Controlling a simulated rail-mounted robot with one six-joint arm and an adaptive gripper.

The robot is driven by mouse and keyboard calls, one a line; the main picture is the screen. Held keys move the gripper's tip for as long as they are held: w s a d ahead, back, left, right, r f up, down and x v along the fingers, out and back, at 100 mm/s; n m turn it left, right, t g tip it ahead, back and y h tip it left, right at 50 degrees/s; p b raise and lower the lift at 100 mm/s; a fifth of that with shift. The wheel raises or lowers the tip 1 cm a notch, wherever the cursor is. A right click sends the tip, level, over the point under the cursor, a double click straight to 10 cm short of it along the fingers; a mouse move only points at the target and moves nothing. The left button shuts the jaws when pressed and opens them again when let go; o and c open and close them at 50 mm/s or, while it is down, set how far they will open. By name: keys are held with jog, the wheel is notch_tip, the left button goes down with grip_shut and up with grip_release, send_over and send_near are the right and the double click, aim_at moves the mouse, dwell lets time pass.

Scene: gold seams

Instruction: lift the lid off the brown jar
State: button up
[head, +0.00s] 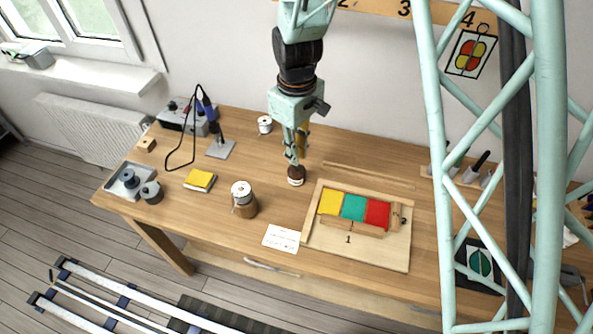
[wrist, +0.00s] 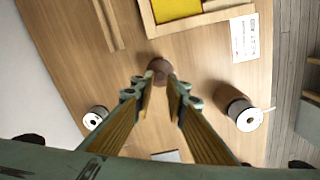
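The brown jar (head: 296,175) is small and dark, has a pale label and stands upright on the workbench. Its lid is dark in the head view. In the wrist view the jar's top shows as a brown disc (wrist: 160,66) just beyond the fingertips. My gripper (head: 297,161) points down directly over the jar, with its tips close to the lid. In the wrist view, a gap about as wide as the disc shows between the fingertips (wrist: 160,80). I see no clear grip on the lid. Contact is too small to tell.
A wooden tray with coloured panes (head: 394,252) lies to the right. A paper card (head: 281,238) lies in front.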

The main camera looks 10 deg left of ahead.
jog(key=shift+f, duration=2.6)
jog(key=shift+c, duration=0.4)
jog(key=shift+c, duration=1.4)
jog(key=shift+r, duration=0.15)
jog(key=shift+r, duration=1.5)
jog(key=shift+s+r, duration=0.2)
jog(key=s+a+r, duration=0.1)
jog(key=s+a, duration=0.1)
jog(key=s, duration=1.3)
jog(key=shift+s+r, duration=0.15)
jog(key=shift+s, duration=0.1)
jog(key=shift+r, duration=0.15)
